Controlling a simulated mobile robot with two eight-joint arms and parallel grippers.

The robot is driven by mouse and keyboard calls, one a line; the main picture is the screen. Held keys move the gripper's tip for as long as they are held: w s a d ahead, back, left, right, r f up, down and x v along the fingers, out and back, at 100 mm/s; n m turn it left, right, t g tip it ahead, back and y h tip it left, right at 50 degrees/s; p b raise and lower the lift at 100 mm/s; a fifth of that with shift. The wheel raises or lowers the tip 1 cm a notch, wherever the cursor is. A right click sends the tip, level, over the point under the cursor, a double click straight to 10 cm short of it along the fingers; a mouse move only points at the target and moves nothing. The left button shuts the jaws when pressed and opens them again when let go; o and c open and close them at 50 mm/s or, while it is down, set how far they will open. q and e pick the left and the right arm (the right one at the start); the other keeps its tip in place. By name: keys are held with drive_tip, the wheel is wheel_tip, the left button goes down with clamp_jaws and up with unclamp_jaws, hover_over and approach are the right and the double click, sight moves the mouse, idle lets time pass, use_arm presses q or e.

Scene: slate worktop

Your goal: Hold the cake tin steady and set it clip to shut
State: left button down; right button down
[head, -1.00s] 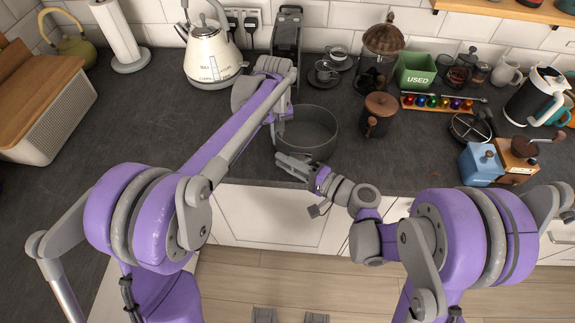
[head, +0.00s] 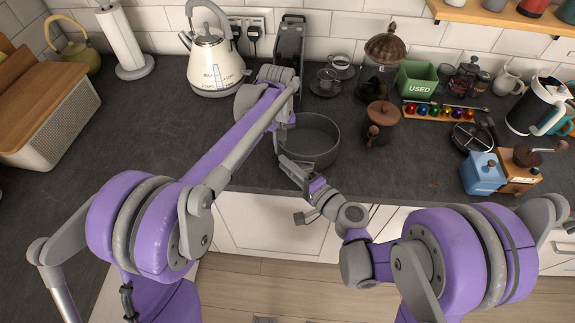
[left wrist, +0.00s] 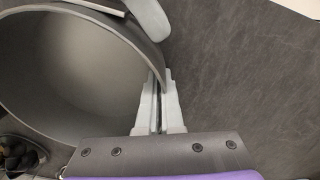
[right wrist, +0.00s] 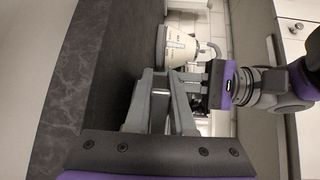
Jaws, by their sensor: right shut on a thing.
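The cake tin (head: 314,158), dark grey, round and open-topped, stands near the worktop's front edge. It fills the left of the left wrist view (left wrist: 60,70). My left gripper (head: 284,124) is at its left wall; in the left wrist view its fingers (left wrist: 158,88) are close together with the tin's wall between them. My right gripper (head: 288,163) is at the tin's front left, its fingers (right wrist: 163,100) closed on a small grey part that looks like the clip (right wrist: 162,84). The fingers hide most of the clip, so I cannot tell how far it is turned.
Behind are cups (head: 328,82), a green box (head: 416,78) and a cream kettle (head: 214,62). Mills (head: 480,174) stand at the right.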

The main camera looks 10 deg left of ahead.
drive_tip(key=c, duration=0.8)
unclamp_jaws()
drive_tip(key=shift+o, duration=0.2)
drive_tip(key=shift+d, duration=0.1)
drive_tip(key=v, duration=1.2)
